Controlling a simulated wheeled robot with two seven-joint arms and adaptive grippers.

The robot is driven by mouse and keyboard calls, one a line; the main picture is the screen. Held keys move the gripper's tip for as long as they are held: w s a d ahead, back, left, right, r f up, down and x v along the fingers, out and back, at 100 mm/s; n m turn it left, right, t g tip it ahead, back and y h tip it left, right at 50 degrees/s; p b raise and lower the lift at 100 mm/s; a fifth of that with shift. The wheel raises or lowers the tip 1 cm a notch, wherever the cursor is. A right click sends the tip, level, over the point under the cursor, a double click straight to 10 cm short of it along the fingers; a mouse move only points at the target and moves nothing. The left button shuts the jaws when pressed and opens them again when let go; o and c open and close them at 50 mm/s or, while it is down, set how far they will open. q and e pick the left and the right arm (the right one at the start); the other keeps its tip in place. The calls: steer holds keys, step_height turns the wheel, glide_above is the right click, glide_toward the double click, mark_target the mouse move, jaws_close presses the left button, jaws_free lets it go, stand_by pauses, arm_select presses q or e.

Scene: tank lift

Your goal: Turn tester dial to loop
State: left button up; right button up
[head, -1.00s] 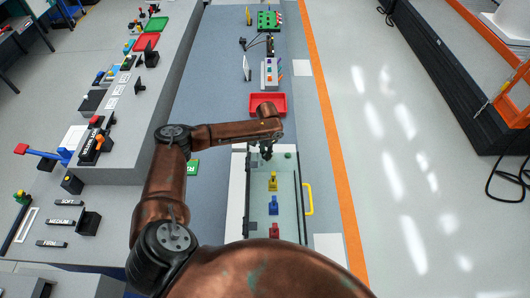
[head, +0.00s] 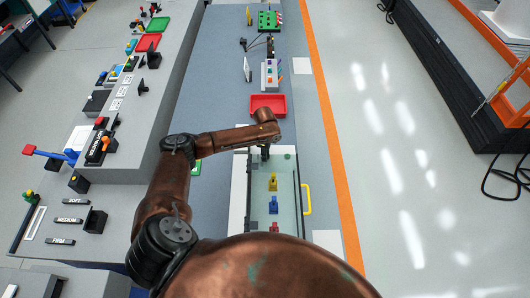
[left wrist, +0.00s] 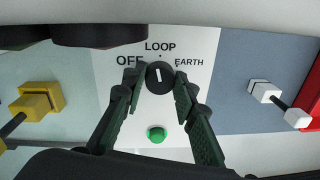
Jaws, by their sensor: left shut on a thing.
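The tester dial (left wrist: 154,88) is a round black knob with a white pointer line, on a white panel marked OFF at left, LOOP above and EARTH at right. The line stands nearly upright, its top toward LOOP. My left gripper (left wrist: 159,80) is shut on the dial, with one dark green finger on each side. In the head view my left gripper (head: 265,153) is at the far end of the glass-walled tank (head: 301,180); the dial cannot be made out there. My right gripper is not in view.
A green round button (left wrist: 156,134) sits below the dial. The tank holds yellow (head: 272,182), blue (head: 273,205) and red pieces. A red tray (head: 268,105) lies beyond it. A yellow handle (head: 308,199) is on the tank's right side.

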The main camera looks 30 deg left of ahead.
arm_select(q)
steer(key=shift+d+m, duration=0.1)
steer(key=shift+m, duration=1.1)
steer(key=o, duration=1.2)
steer(key=shift+c, duration=0.2)
step_height(320, 180, up, 12)
steer(key=shift+s, duration=0.4)
